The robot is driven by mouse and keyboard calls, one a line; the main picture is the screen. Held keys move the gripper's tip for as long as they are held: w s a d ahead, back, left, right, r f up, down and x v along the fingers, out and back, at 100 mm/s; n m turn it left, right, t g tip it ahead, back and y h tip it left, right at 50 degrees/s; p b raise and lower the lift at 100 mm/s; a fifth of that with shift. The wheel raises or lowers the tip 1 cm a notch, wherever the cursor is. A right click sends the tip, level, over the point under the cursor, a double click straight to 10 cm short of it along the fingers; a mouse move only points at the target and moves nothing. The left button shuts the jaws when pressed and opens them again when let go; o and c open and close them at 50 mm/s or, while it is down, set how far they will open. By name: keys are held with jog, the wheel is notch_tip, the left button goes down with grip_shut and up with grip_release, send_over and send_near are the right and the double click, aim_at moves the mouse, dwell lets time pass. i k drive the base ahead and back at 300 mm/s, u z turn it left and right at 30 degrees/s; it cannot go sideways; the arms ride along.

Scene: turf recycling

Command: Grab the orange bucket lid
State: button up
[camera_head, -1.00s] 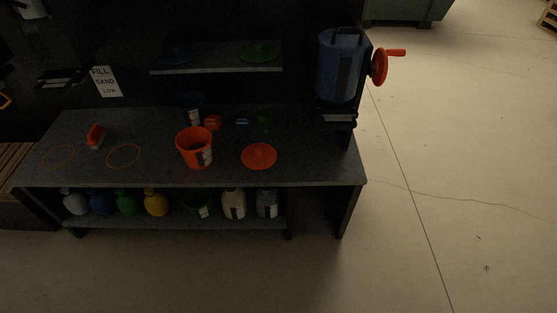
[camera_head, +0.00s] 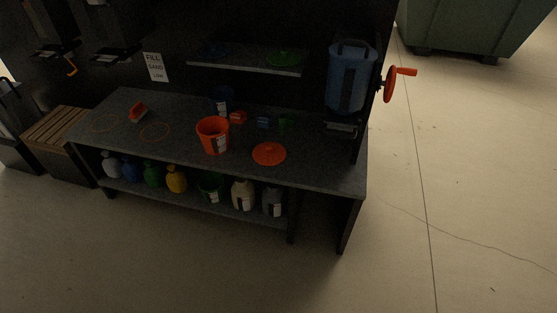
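The orange bucket lid (camera_head: 269,154) lies flat on the dark workbench top, right of the middle, with a small knob on its upper side. The orange bucket (camera_head: 213,136) stands upright and open just to its left, with a label on its side. The lid and the bucket are apart. Nothing covers the lid. My gripper is not in view.
The workbench (camera_head: 320,178) has a lower shelf with several jugs and bottles. A blue drum with a red crank (camera_head: 391,84) stands at the bench's right end. A shelf (camera_head: 240,66) hangs above the back. The floor (camera_head: 420,230) in front and right is clear.

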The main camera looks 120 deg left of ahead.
aim_at(268, 154)
jog(key=u, duration=0.2)
jog(key=i, duration=0.45)
jog(key=u, duration=3.95)
